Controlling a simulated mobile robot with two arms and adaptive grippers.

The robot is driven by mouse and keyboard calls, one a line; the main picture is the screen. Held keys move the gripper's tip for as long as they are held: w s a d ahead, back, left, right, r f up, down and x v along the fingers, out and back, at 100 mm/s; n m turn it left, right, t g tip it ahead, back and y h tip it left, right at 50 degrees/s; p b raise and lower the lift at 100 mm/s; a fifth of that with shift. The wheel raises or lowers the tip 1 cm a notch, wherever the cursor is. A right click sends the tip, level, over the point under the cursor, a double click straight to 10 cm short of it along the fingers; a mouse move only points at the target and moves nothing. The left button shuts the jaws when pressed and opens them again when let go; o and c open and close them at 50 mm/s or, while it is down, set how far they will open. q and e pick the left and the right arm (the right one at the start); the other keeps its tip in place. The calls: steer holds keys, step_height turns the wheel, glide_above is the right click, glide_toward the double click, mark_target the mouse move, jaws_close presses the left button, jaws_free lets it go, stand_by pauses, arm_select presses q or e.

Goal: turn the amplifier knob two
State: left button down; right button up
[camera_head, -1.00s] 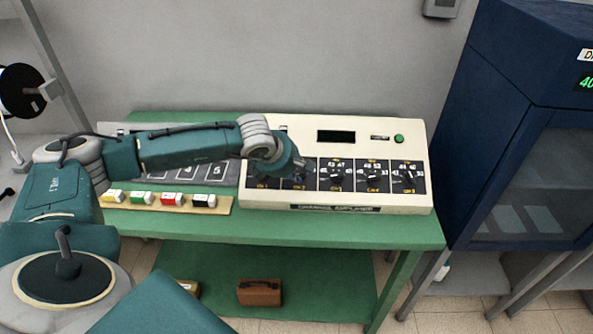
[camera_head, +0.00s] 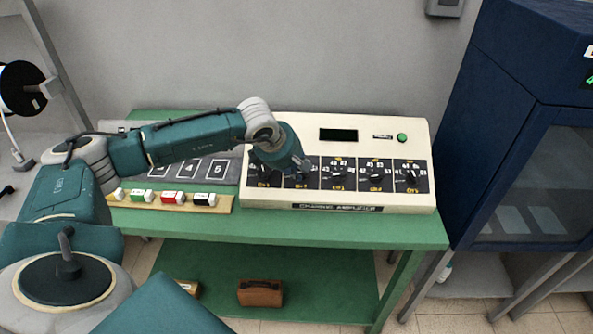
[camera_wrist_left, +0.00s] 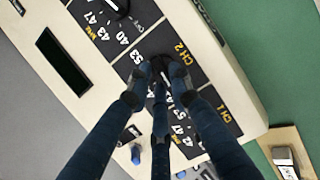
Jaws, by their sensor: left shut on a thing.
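The cream amplifier (camera_head: 375,122) stands on the green table, with a row of black knobs along its front panel. My left gripper (camera_head: 300,170) is at the second knob from the left, above the CH 2 label, and covers most of it in the head view. In the left wrist view, my left gripper's fingers (camera_wrist_left: 160,80) close around knob two (camera_wrist_left: 159,66), next to the yellow CH 2 print. The fingers hide most of the knob, so its pointer setting cannot be read. My right gripper is not in view.
Several coloured blocks (camera_head: 172,198) sit on a wooden strip left of the amplifier, in front of a numbered dark board (camera_head: 205,170). A blue cabinet (camera_head: 500,110) stands at the right. A brown case (camera_head: 260,292) lies on the lower shelf (camera_head: 330,290).

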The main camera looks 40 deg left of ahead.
arm_select(q)
steer(key=m, duration=0.2)
steer(key=d+m+g+b, duration=0.1)
steer(key=shift+w+m, duration=0.15)
steer(key=shift+m, duration=0.55)
steer(key=shift+d+f, duration=0.1)
steer(key=shift+f, duration=0.05)
steer(key=c, duration=1.6)
jaws_free()
steer(key=shift+d, duration=0.1)
steer(key=shift+c, duration=0.2)
steer(key=shift+a+r, duration=0.2)
steer(key=shift+a, duration=0.1)
steer(key=shift+r, duration=0.2)
steer(key=v, duration=1.1)
steer(key=shift+r, duration=0.25)
